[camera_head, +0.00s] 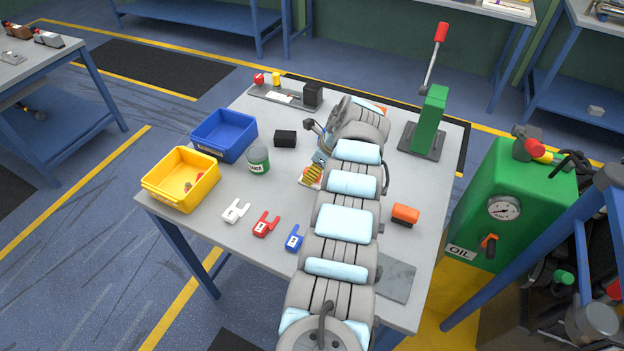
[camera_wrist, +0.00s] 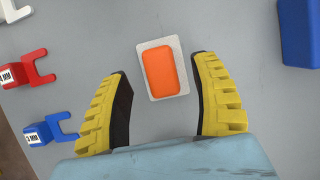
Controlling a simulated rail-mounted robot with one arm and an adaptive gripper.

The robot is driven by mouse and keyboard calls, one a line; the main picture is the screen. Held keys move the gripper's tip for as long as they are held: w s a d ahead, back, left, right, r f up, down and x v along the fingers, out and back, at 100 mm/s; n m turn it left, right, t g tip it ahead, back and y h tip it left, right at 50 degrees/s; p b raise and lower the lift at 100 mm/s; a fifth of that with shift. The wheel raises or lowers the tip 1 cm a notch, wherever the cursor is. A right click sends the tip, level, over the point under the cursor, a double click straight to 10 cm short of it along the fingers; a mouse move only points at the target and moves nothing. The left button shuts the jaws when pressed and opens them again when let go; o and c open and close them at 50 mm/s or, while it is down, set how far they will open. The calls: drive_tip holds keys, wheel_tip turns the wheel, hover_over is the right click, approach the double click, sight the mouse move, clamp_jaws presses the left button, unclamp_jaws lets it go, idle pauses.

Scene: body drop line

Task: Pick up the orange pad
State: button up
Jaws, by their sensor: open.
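The orange pad (camera_wrist: 165,72) lies in a shallow pale tray on the grey table top, slightly tilted in the wrist view. My gripper (camera_wrist: 160,90) is open, with its yellow ridged fingers and dark inner faces on either side of the pad. Clear gaps show between the fingers and the tray; the pad is a little ahead of the gap's middle. In the head view my gripper (camera_head: 312,174) is over the middle of the table, and the pad is mostly hidden beneath it.
White (camera_head: 236,210), red (camera_head: 266,223) and blue (camera_head: 294,238) forked pieces lie at front left. A green jar (camera_head: 258,160), yellow bin (camera_head: 181,180) and blue bin (camera_head: 224,135) stand left. An orange-topped block (camera_head: 405,214) and green lever press (camera_head: 429,120) are at right.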

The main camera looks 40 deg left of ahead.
drive_tip(key=shift+b+x, duration=0.4)
drive_tip(key=shift+x, duration=0.5)
drive_tip(key=shift+r, duration=0.1)
clamp_jaws()
